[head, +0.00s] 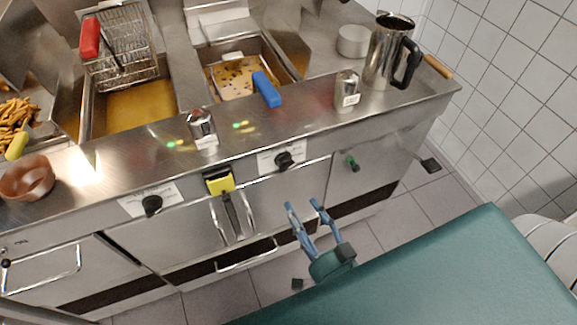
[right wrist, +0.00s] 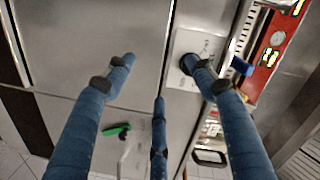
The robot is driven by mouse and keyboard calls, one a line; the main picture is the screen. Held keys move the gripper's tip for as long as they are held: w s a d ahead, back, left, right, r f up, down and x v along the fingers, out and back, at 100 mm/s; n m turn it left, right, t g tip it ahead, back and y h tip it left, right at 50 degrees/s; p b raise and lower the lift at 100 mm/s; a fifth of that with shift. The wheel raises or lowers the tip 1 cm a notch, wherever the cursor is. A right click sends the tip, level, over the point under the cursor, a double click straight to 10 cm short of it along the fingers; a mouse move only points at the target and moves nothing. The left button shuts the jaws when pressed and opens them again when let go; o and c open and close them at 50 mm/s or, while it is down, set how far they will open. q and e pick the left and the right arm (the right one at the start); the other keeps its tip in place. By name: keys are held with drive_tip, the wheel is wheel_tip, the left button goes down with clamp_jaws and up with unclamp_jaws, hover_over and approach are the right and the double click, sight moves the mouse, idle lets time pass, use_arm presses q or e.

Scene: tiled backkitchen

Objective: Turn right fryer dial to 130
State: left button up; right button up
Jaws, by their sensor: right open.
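The right fryer dial (head: 284,160) is a black knob on a white label plate on the steel front, below the basin with the blue-handled basket. Its setting is too small to read. My right gripper (head: 302,204) is open and empty, in front of the cabinet and below the dial in the head view. In the right wrist view its blue fingers are spread. The right finger's tip overlaps the dial's white plate (right wrist: 206,45) and partly hides the knob; I cannot tell whether it touches. My left gripper is not in view.
A door handle (head: 246,256) sticks out below. A steel jug (head: 388,52) and shakers stand on the counter.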

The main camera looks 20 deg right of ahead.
drive_tip(key=m+t, duration=0.1)
drive_tip(key=m, duration=0.1)
approach(289, 168)
drive_tip(key=shift+h, duration=0.4)
drive_tip(key=w+p, duration=0.1)
drive_tip(key=w, duration=0.4)
drive_tip(key=w+p, duration=0.1)
drive_tip(key=w, duration=0.4)
drive_tip(key=shift+w+a, duration=0.15)
drive_tip(key=shift+a, duration=0.05)
drive_tip(key=shift+c, duration=0.2)
drive_tip(key=shift+r, duration=0.1)
drive_tip(key=c, duration=1.1)
